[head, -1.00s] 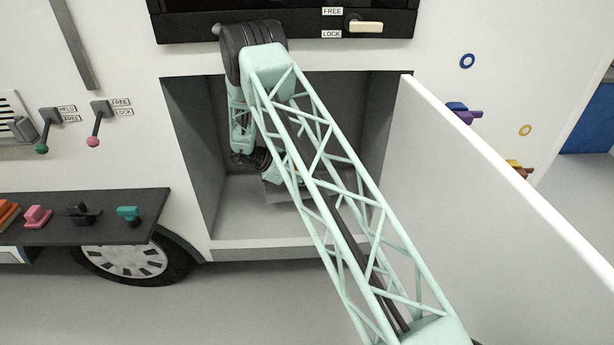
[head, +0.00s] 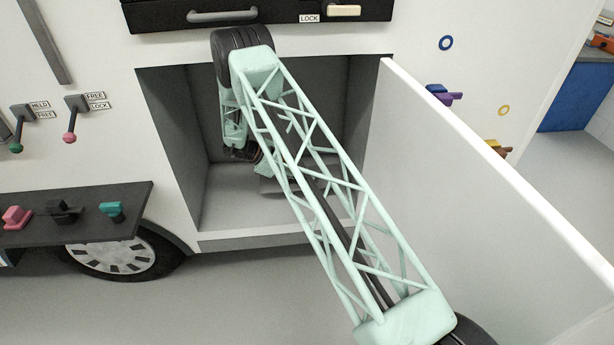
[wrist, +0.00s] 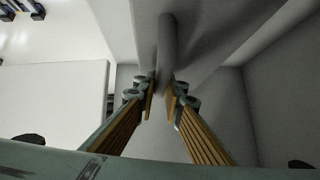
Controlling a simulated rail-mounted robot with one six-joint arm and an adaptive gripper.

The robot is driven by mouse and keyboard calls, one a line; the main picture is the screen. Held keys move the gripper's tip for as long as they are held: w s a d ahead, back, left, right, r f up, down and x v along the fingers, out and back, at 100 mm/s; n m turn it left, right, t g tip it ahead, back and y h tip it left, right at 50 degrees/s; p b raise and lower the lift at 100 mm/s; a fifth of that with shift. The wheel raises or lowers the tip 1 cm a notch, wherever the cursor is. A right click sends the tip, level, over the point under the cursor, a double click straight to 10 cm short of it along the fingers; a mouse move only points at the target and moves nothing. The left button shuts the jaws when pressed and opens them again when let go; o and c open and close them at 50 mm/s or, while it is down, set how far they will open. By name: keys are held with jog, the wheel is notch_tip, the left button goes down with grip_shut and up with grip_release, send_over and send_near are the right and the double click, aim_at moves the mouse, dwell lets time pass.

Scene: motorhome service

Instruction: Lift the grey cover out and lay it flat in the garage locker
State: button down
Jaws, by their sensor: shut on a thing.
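My gripper (wrist: 161,88) is shut on a grey round bar, which looks like the handle of the grey cover (wrist: 210,28). In the wrist view the bar runs up from between the fingertips, with a grey surface beside it. In the head view my gripper (head: 266,172) reaches inside the open garage locker (head: 225,215). A small part of the grey cover (head: 284,187) shows below it, near the locker floor. My arm's lattice link hides much of the cover. I cannot tell whether the cover touches the floor.
The open white locker door (head: 480,200) stands out at the right, close to my arm. A dark shelf (head: 125,222) with coloured pieces juts out at the left, above a wheel (head: 115,255). A black panel (head: 260,12) sits above the locker opening. The locker's left floor is clear.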

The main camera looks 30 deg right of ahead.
jog(key=shift+r+p, duration=0.1)
jog(key=shift+p, duration=0.3)
jog(key=shift+f+b, duration=1.55)
jog(key=shift+f, duration=2.9)
jog(key=shift+f, duration=0.55)
jog(key=c, duration=2.6)
grip_release()
jog(key=shift+c, duration=0.2)
jog(key=shift+a, duration=0.1)
jog(key=shift+v, duration=5.95)
jog(key=shift+w+r, duration=0.1)
jog(key=shift+r, duration=0.05)
